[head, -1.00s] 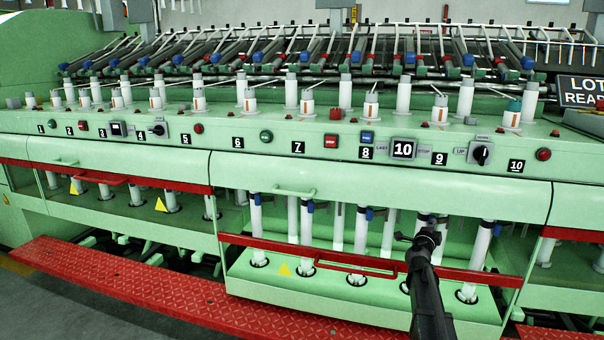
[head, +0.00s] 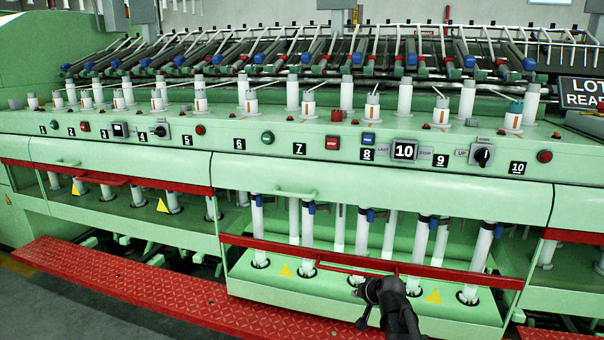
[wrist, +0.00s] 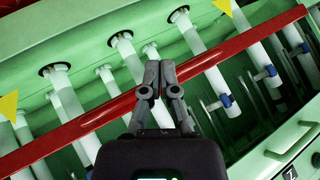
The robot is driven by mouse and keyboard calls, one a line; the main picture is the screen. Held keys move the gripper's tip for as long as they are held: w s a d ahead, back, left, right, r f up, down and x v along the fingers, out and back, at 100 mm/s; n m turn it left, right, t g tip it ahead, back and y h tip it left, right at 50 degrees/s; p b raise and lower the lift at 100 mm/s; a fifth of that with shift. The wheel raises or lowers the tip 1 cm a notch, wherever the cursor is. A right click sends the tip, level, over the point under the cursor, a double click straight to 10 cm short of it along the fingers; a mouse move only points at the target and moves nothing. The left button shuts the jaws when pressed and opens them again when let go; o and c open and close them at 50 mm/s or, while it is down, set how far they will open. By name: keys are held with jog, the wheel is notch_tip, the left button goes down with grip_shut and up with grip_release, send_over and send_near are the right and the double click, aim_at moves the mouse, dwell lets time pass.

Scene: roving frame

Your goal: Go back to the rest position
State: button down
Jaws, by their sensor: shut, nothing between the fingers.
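My gripper (wrist: 152,72) is shut and empty in the wrist view, its fingertips together in front of the red rail of the green machine. In the head view my black arm comes up from the bottom edge right of centre. My arm's end (head: 372,290) there is low, in front of the open lower bay with white tubes. The fingers cannot be made out clearly in the head view.
The long green machine (head: 390,187) fills the view, with buttons and numbers 1 to 10 on its panel. A red rail (head: 250,241) crosses the lower bay close to my arm. A red tread-plate step (head: 130,290) runs along the floor at left.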

jog(key=s+f+n+g+h, duration=0.2)
jog(key=s+f+g, duration=0.15)
jog(key=s, duration=0.65)
jog(key=s+f+n+g+h, duration=0.15)
jog(key=s+g, duration=0.35)
jog(key=s, duration=0.6)
notch_tip(320, 180, up, 37)
jog(key=p, duration=3.8)
jog(key=shift+w+d+r, duration=0.2)
jog(key=shift+w+d, duration=0.1)
jog(key=shift+w, duration=0.15)
jog(key=shift+m, duration=0.25)
